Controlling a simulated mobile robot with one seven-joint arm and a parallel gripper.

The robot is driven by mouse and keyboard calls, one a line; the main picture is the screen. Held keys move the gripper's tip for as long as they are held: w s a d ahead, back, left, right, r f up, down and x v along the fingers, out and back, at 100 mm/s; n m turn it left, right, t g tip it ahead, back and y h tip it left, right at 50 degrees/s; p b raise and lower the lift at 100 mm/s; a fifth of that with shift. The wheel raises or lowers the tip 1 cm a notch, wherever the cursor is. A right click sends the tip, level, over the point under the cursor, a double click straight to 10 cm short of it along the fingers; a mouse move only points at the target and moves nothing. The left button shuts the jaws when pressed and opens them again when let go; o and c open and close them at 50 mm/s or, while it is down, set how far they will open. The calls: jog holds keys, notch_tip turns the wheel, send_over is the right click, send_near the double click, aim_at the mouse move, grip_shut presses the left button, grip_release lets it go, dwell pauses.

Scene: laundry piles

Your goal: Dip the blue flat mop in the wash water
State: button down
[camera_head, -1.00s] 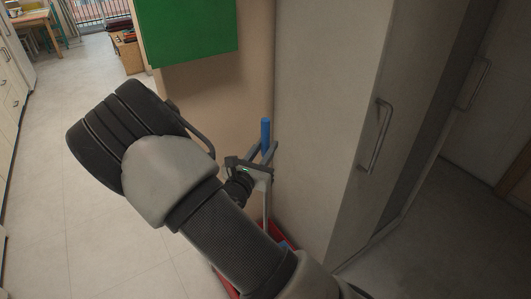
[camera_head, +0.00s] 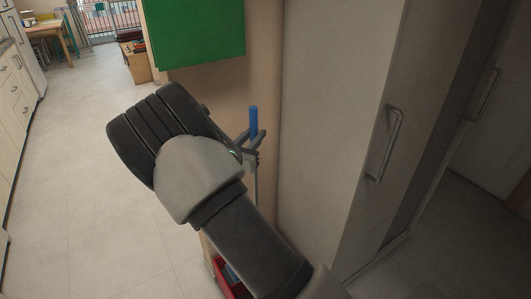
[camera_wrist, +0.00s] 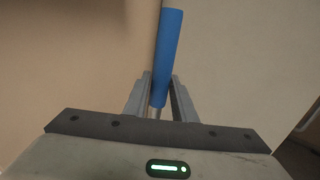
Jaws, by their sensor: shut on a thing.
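The blue flat mop shows as a blue-gripped upright handle (camera_head: 253,122) in the head view, with a thin pale pole running down below it. My gripper (camera_head: 254,146) is shut on the handle near the lower end of the blue grip. In the wrist view, the blue grip (camera_wrist: 168,50) stands between the two fingers of my gripper (camera_wrist: 160,92), slightly tilted. A red container (camera_head: 222,277) on the floor at the bottom of the head view is mostly hidden behind my arm, with something blue inside it. I cannot see any water or the mop head clearly.
A tall pale cabinet (camera_head: 335,110) with a metal handle stands close on the right of the mop. A green wall box (camera_head: 195,32) hangs above, on the beige wall. Open tiled floor (camera_head: 85,180) lies to the left, with drawers along the far left.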

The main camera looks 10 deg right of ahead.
jog(key=w+a+r+b, duration=0.1)
jog(key=w+a+b, duration=0.1)
jog(key=w, duration=0.4)
notch_tip(320, 180, down, 23)
jog(key=b, duration=1.4)
jog(key=shift+s+r, duration=0.2)
jog(key=shift+f, duration=0.7)
dwell(0.8)
notch_tip(320, 180, up, 24)
jog(key=p, duration=1.5)
jog(key=shift+f, duration=0.2)
